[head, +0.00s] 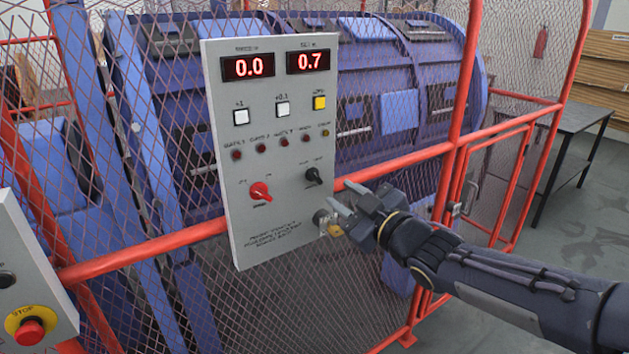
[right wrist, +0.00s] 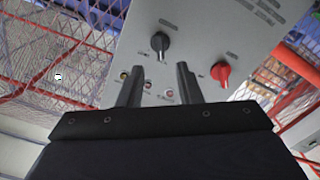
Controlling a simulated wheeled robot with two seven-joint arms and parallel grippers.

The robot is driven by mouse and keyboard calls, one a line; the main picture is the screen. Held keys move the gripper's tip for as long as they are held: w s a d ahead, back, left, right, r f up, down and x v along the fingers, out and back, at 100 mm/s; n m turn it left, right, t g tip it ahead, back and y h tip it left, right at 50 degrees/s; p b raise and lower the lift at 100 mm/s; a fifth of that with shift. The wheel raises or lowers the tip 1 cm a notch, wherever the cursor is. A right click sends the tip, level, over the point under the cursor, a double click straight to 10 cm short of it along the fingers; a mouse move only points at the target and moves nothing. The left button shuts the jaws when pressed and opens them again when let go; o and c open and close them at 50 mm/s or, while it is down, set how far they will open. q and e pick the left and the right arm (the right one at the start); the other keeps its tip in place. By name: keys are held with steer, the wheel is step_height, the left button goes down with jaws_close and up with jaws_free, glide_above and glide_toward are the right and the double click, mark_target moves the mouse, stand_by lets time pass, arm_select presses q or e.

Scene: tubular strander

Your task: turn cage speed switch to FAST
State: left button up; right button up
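The grey control panel (head: 285,215) carries a black rotary knob (head: 313,176) and, to its left, a red rotary knob (head: 260,191). The small lettering around both knobs is too blurred to read, so I cannot tell from it which is the cage speed switch. My right gripper (head: 344,197) is just right of the panel's lower right part, below and right of the black knob. Its fingers are apart and empty. In the right wrist view the black knob (right wrist: 160,42) shows beyond the fingertips, not touched, and the red knob (right wrist: 221,72) lies right. My left gripper is out of view.
Red displays (head: 248,66) read 0.0 and 0.7, above square buttons (head: 282,109) and several small lamps. A key switch (head: 320,217) is close to my right gripper. Red railing (head: 145,244) and mesh surround the blue machine. A stop button (head: 30,330) is lower left.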

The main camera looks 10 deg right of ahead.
mark_target(318, 178)
steer(key=x, duration=0.7)
steer(key=shift+w+a+p, duration=0.1)
steer(key=shift+p, duration=0.25)
jaws_close()
